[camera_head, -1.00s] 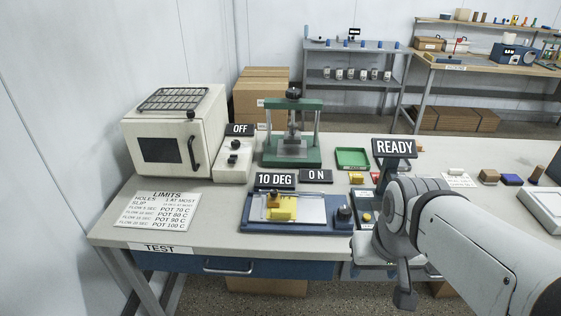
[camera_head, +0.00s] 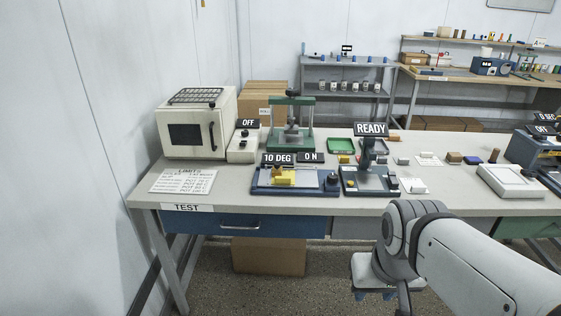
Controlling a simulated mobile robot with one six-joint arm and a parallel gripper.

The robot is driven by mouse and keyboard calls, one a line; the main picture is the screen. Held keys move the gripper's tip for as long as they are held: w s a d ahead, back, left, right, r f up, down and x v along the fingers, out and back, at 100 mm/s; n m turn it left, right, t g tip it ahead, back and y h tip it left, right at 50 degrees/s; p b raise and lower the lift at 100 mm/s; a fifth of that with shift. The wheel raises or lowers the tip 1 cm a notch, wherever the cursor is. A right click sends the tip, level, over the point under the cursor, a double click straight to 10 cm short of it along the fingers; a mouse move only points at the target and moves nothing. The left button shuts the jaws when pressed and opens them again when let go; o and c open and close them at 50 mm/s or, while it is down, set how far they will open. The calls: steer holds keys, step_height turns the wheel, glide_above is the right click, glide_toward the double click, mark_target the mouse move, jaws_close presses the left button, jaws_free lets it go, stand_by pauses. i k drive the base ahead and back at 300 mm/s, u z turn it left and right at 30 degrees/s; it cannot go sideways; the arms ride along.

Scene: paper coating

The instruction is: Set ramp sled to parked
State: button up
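The ramp unit (camera_head: 256,190) is a low blue base with a pale plate, on the bench's front left half. A yellow block (camera_head: 283,178), which looks like the sled, sits on the plate with a small brown piece on it. Signs behind the unit read "10 DEG" (camera_head: 277,159) and "ON" (camera_head: 311,157). A dark knob (camera_head: 332,181) is at its right end. My gripper (camera_head: 374,294) hangs in front of the bench, lower right of the ramp unit and apart from it. Its fingers are small and partly hidden, so I cannot tell their opening.
A device signed "READY" (camera_head: 370,129) stands right of the ramp unit. Behind are a green press (camera_head: 295,146), a switch box signed "OFF" (camera_head: 243,149) and a white oven (camera_head: 196,137). A limits card (camera_head: 183,181) lies at left. The floor before the bench is clear.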

mark_target(277, 169)
steer(key=z, duration=1.05)
steer(key=k, duration=0.1)
steer(key=u, duration=1.8)
steer(key=i, duration=1.8)
steer(key=z, duration=0.8)
